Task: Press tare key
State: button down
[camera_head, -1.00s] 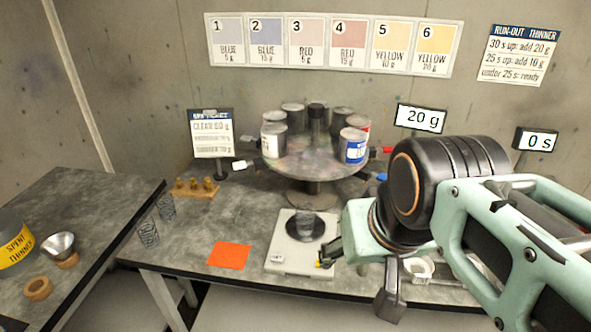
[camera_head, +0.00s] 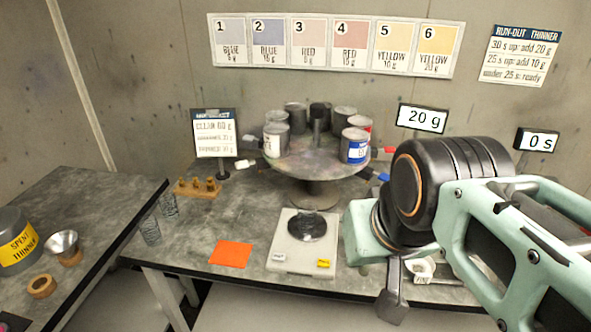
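The scale (camera_head: 288,265) is a pale, flat box with a round black pan (camera_head: 307,227), near the front edge of the bench. A yellow key (camera_head: 323,263) is at its front right corner and a small white label or key (camera_head: 278,258) at its front left; their lettering is too small to read. I cannot tell clearly whether a clear cup stands on the pan. A display (camera_head: 421,118) behind reads 20 g.
A turntable (camera_head: 310,195) with several paint cans stands behind the scale. An orange square (camera_head: 230,254) lies to its left. Wire-mesh cups (camera_head: 150,231) and a wooden block (camera_head: 196,187) are farther left.

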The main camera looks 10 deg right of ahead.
aim_at(325, 263)
jog(key=j+z, duration=0.3)
jog(key=j, duration=0.45)
jog(key=j+z, duration=0.25)
jog(key=j, duration=0.5)
jog(key=k+l+u, duration=0.15)
jog(key=k, duration=0.15)
jog(key=i+j+z, duration=0.15)
jog(key=i, duration=0.15)
